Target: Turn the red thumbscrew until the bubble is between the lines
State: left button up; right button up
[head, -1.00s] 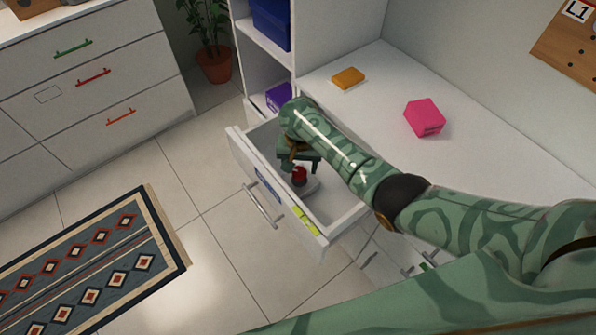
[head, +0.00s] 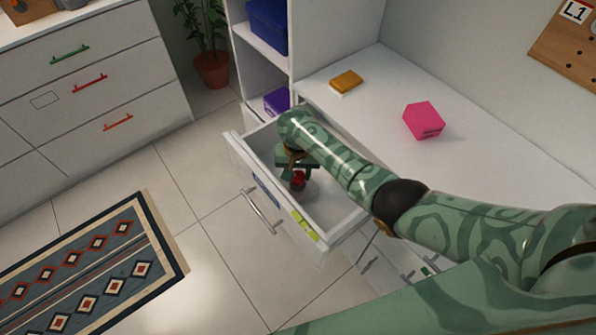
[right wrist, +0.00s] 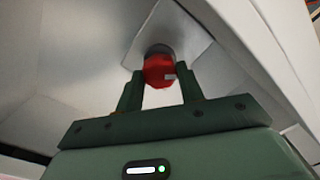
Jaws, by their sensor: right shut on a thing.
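The red thumbscrew (head: 298,180) stands on a grey base (head: 311,190) inside the open white drawer (head: 333,208). My right gripper (head: 297,171) reaches down into the drawer from above, partly covering the thumbscrew. In the right wrist view the red thumbscrew (right wrist: 158,70) sits between the two green fingertips of my right gripper (right wrist: 160,80), which is shut on it. A small pale mark shows on its side. No bubble or lines can be made out in either view. My left gripper is not in view.
The drawer walls surround my right gripper closely. A white desk top (head: 375,130) beside the drawer holds a pink box (head: 424,120) and an orange-yellow block (head: 346,81). A shelf with blue (head: 268,25) and purple (head: 277,101) boxes stands behind.

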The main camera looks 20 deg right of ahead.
jog(key=n+p, duration=0.1)
jog(key=n, duration=0.1)
jog(key=shift+r+n+p, duration=0.15)
jog(key=shift+n+p, duration=0.15)
jog(key=shift+p, duration=0.05)
jog(key=n+p, duration=0.1)
jog(key=n, duration=0.1)
jog(key=shift+n, duration=0.4)
jog(key=n, duration=0.3)
jog(key=shift+n+p, duration=0.3)
jog(key=shift+p, duration=0.05)
jog(key=n, duration=0.8)
jog(key=shift+p, duration=0.3)
jog(key=n, duration=0.3)
jog(key=shift+f+n, duration=0.2)
jog(key=shift+n, duration=0.2)
jog(key=n, duration=0.4)
jog(key=shift+n, duration=2.1)
